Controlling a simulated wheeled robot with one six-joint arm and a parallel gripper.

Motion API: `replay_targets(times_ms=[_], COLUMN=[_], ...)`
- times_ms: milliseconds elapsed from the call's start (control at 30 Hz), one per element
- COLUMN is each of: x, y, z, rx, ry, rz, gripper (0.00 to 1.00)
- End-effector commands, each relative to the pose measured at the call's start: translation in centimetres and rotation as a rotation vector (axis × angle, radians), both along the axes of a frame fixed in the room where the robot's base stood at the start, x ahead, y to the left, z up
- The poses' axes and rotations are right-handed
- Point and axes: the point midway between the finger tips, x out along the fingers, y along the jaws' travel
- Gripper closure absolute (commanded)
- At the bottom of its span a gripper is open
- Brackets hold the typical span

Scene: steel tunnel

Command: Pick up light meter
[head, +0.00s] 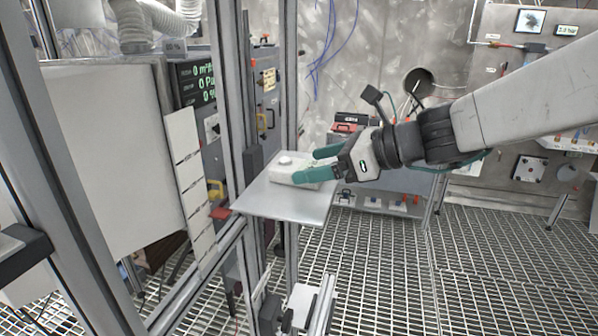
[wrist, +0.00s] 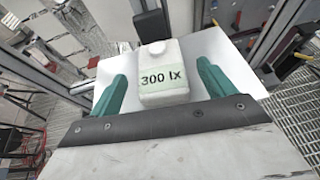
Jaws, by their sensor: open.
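The light meter (head: 285,173) is a small white box with a round sensor knob on top. It lies on a white shelf plate (head: 290,205) in the head view. In the wrist view the light meter (wrist: 160,58) shows a pale green display reading "300 lx". My gripper (head: 318,163) has green fingers and reaches in from the right. In the wrist view my gripper (wrist: 160,84) is open, with one finger on each side of the meter's near end. Small gaps show between fingers and meter. The fingers partly hide the meter in the head view.
A metal frame post (head: 236,100) stands left of the plate, with a panel of green readouts (head: 198,82) behind it. A red-topped case (head: 347,127) sits beyond the gripper. The grated floor (head: 390,270) is open at the front right.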

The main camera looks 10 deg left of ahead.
Motion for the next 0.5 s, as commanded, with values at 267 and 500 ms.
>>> replay_targets(times_ms=[267, 500], x=[0.8, 0.9], y=[3.4, 3.7], z=[-1.4, -1.4], rx=[-0.001, -0.001], ry=[0.000, -0.002], rz=[0.003, 0.001], gripper=[0.18, 0.18])
